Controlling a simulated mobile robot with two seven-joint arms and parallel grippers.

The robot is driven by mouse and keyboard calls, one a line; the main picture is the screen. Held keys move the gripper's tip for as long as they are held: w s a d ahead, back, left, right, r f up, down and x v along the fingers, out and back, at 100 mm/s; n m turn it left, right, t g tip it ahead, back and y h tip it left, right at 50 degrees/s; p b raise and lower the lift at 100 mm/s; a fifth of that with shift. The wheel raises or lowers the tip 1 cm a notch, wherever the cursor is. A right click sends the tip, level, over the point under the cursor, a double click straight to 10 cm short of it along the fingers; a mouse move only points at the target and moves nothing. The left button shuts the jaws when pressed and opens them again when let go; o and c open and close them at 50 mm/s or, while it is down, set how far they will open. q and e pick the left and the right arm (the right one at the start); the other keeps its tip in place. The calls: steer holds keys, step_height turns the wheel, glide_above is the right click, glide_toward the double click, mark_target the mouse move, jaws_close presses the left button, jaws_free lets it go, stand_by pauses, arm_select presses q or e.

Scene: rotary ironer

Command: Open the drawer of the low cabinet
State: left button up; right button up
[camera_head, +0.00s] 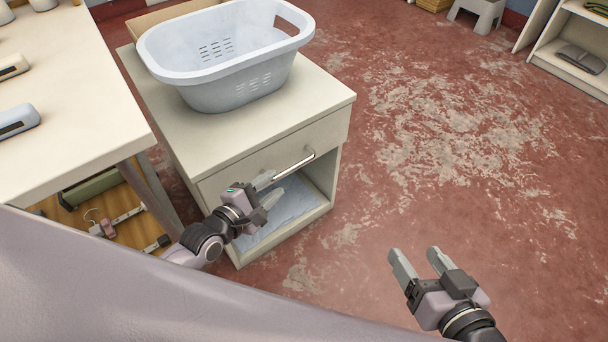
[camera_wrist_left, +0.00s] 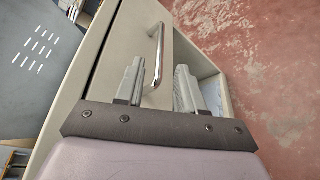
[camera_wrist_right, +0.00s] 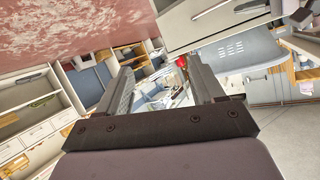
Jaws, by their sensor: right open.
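The low cabinet (camera_head: 188,141) is cream-coloured, and its drawer (camera_head: 268,158) looks flush with the body. A silver bar handle (camera_head: 290,166) crosses the drawer front and also shows in the left wrist view (camera_wrist_left: 159,48). My left gripper (camera_head: 275,190) is in front of the drawer, by the handle's left part. Its two fingers are apart and empty. In the left wrist view the handle's near end appears in line with the gap between the fingers (camera_wrist_left: 160,85). My right gripper (camera_head: 421,260) is open and empty, over the floor right of the cabinet.
A pale laundry basket (camera_head: 225,85) stands on the cabinet top. Below the drawer is an open compartment with a light blue cloth (camera_head: 283,205). A table (camera_head: 75,75) stands close on the left. The red worn floor (camera_head: 450,150) to the right is clear.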

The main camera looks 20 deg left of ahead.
mark_target(290, 170)
arm_select(q)
steer(key=shift+b+x, duration=1.5)
steer(key=shift+x, duration=2.25)
arm_select(e)
steer(key=shift+w+a+f+y, duration=0.15)
steer(key=shift+a+y, duration=0.15)
steer(key=shift+a, duration=0.2)
steer(key=shift+w+a+f+y, duration=0.15)
steer(key=shift+a+y, duration=0.15)
steer(key=shift+a, duration=0.15)
arm_select(q)
jaws_close()
